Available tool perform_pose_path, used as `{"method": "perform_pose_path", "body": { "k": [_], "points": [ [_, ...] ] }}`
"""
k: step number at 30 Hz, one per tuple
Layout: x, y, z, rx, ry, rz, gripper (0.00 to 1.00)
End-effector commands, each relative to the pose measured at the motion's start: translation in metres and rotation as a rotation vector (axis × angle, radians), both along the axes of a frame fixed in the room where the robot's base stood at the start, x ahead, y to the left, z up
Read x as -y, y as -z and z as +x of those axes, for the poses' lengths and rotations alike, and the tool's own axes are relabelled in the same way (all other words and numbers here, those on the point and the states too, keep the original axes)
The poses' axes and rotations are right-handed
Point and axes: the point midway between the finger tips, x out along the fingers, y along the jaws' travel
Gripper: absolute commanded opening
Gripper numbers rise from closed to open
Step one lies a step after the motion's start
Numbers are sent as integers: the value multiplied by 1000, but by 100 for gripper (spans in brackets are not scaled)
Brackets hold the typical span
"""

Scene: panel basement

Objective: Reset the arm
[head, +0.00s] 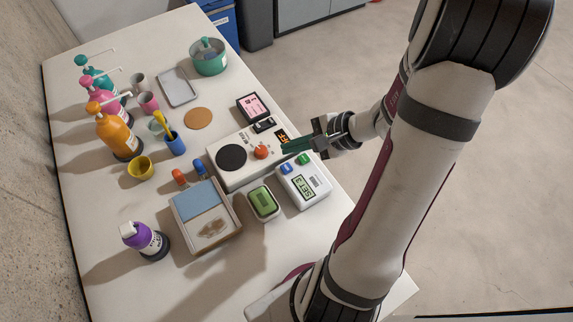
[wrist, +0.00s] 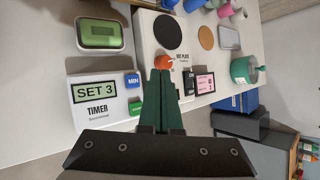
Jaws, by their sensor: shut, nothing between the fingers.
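My gripper (head: 297,145) is shut and empty. It hangs over the right edge of the table, near the hot plate (head: 222,173) and the timer (head: 311,193). In the wrist view the green fingers (wrist: 161,95) lie together, pointing at the hot plate's orange knob (wrist: 163,62). The timer also shows in the wrist view (wrist: 100,118), left of the fingers, with "SET 3" on its display. The fingers appear apart from these things, but their height above the table is hard to tell.
A green-screened device (head: 263,202) and a tray with a blue pad (head: 182,236) stand near the timer. A pink-screened device (head: 253,107) stands behind the hot plate. Pump bottles (head: 116,134), cups and a green pot (head: 208,62) stand farther off.

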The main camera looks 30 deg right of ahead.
Motion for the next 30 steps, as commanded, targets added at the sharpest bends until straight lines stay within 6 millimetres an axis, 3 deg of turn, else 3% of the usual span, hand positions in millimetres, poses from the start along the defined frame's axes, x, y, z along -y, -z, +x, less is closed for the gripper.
{"method": "perform_pose_path", "body": {
  "k": [13,14,17,19,21,22,25,27,30],
  "points": [
    [-3,-2,0,0,-12,-3,0],
    [-8,-6,1,1,-36,-8,0],
    [-60,-36,-7,-8,-260,-60,0],
    [-112,-63,-34,-38,-516,-143,0],
    [-147,-81,-74,-83,-745,-259,0],
    [-155,-86,-91,-100,-825,-315,0],
    [-160,-96,-133,-138,-1006,-498,0],
    [-156,-100,-149,-148,-1066,-593,0],
    [-150,-102,-157,-154,-1094,-656,0]
  ]
}}
